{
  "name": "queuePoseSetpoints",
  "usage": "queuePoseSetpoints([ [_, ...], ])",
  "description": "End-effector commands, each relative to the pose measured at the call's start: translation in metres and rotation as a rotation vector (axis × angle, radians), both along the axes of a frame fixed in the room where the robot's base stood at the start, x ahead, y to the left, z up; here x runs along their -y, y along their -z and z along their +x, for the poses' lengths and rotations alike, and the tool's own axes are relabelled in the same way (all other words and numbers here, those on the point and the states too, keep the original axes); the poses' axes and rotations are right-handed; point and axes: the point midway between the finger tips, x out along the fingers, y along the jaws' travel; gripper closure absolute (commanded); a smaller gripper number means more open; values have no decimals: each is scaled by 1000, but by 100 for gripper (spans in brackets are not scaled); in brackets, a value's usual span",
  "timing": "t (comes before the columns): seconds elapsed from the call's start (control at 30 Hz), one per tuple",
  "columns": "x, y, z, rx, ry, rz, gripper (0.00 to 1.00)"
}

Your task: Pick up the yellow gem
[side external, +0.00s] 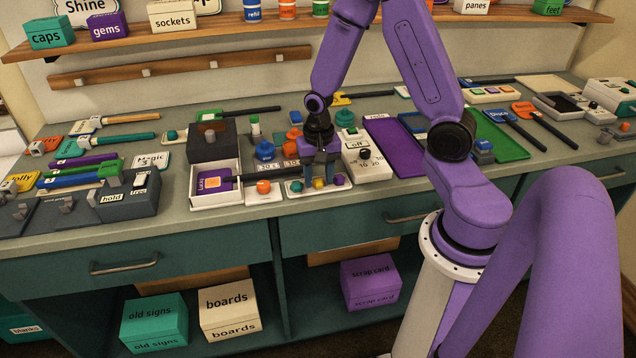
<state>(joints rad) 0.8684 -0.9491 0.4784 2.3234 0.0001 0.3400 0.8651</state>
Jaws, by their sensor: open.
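The yellow gem (318,183) is a small piece on a white plate (318,192) near the front edge of the counter.
An orange knob (263,187) on a white plate and an open white drawer box (215,190) stand to the left. A white block marked "off" (370,168) stands close on the right. Teal, blue and orange pieces stand behind. A purple tray (393,145) lies further right.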

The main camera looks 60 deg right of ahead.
Motion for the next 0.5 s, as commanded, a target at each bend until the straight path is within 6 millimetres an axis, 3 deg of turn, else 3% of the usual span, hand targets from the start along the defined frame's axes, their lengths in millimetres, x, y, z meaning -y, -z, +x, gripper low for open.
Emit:
queuePoseSetpoints([
  [0.37,0,6,0,1,0,0,56],
  [0.5,0,6,0,0,0,0,98],
])
